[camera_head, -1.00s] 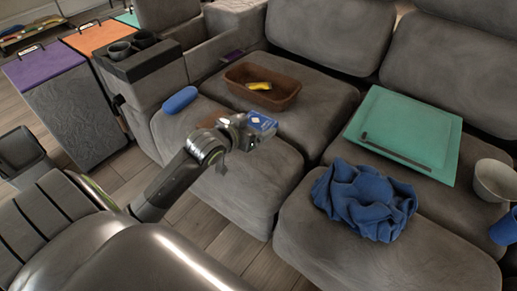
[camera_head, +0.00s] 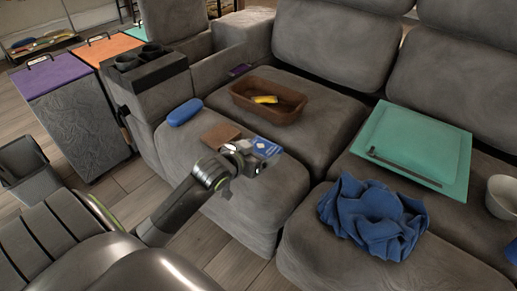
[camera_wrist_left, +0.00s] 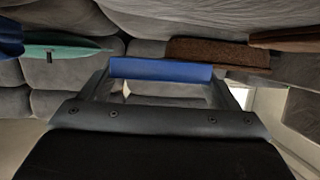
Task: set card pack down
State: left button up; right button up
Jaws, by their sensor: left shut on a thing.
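The card pack (camera_head: 266,147) is a small blue box with a white diamond mark. My left gripper (camera_head: 255,154) is shut on it above the front left sofa seat (camera_head: 263,203). In the left wrist view, the pack (camera_wrist_left: 160,70) shows as a blue bar between the gripper's two fingers. A flat brown item (camera_head: 221,134) lies on the seat just behind and left of the gripper. Whether the pack touches the seat cannot be told. My right gripper is out of view.
A brown tray (camera_head: 239,98) with a yellow item (camera_head: 265,99) sits behind the pack. A blue oblong case (camera_head: 184,112) lies at left. A teal board (camera_head: 449,184), a crumpled blue cloth (camera_head: 372,218) and a pale bowl (camera_head: 502,196) are at right.

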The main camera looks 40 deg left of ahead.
pick_arm(q)
jog(key=shift+f+b, duration=0.45)
jog(key=shift+f, duration=1.85)
jog(key=shift+f, duration=0.1)
jog(key=o, duration=0.9)
jog(key=shift+f, duration=0.1)
